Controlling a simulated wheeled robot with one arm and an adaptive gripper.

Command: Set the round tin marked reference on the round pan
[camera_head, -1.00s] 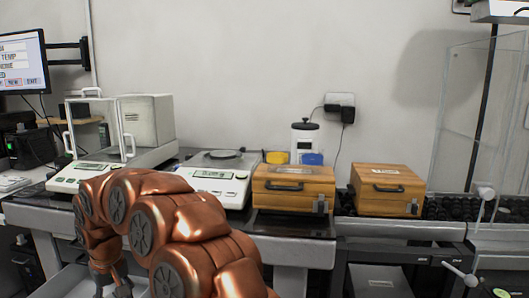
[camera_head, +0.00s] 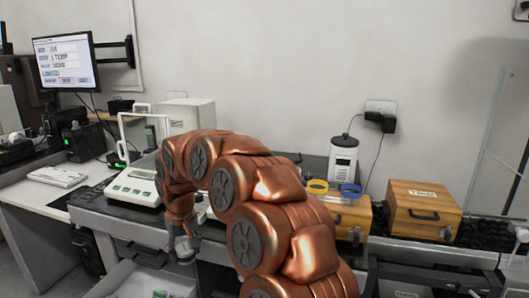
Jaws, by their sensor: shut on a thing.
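My gripper (camera_head: 183,246) hangs low at the left centre, in front of the bench edge and above an open pale drawer or tray (camera_head: 122,279). It is shut on a small grey, round-looking thing (camera_head: 185,257), apparently the tin. Its marking cannot be read. My copper arm crosses the middle of the view. The balance with the round pan is hidden behind my arm, so the pan does not show.
A glass-fronted balance (camera_head: 136,186) stands left of my arm. Wooden boxes (camera_head: 425,212), a yellow ring (camera_head: 317,186), a blue ring (camera_head: 350,190) and a white container (camera_head: 342,160) are to the right. A monitor (camera_head: 65,62) and keyboard (camera_head: 57,177) are far left.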

